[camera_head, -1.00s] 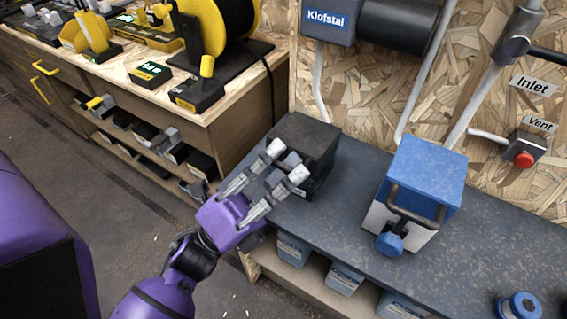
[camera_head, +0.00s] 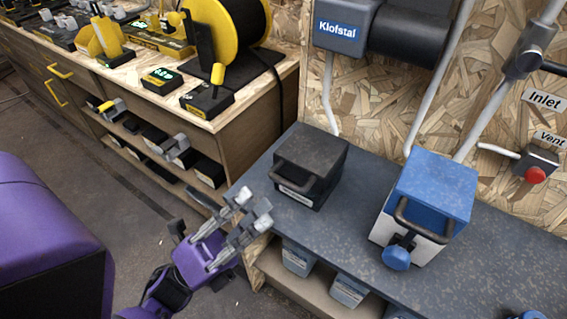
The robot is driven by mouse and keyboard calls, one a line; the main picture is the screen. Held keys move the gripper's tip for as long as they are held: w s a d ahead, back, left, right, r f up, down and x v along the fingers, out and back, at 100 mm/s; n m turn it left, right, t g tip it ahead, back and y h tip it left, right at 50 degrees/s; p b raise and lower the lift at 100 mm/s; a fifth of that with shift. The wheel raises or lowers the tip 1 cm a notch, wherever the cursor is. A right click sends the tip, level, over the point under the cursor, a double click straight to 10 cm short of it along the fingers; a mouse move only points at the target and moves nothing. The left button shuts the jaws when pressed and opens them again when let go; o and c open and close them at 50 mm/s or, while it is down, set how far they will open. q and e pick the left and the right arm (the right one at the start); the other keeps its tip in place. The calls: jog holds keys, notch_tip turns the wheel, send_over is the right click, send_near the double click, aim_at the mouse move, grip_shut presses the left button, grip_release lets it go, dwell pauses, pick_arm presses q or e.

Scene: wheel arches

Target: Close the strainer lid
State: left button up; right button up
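Two box-shaped units with lids stand on the dark grey bench; I cannot tell from the picture which is the strainer. The black unit (camera_head: 312,157) has a handle at its front, and its lid looks down. The blue-lidded unit (camera_head: 436,190) has a white body, a black bar handle and a blue round knob (camera_head: 396,258) at its front; its lid also looks down. My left gripper (camera_head: 254,207) is open and empty, in front of the bench edge, below and left of the black unit and apart from it. My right gripper is not in view.
The grey bench (camera_head: 345,225) has clear room between the two units. Blue-and-white containers (camera_head: 349,290) sit on the shelf below. A wooden workbench (camera_head: 235,115) with a yellow reel (camera_head: 222,30) stands at the left. A red button (camera_head: 535,175) is on the wall.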

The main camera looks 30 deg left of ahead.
pick_arm(q)
jog(key=shift+v, duration=1.45)
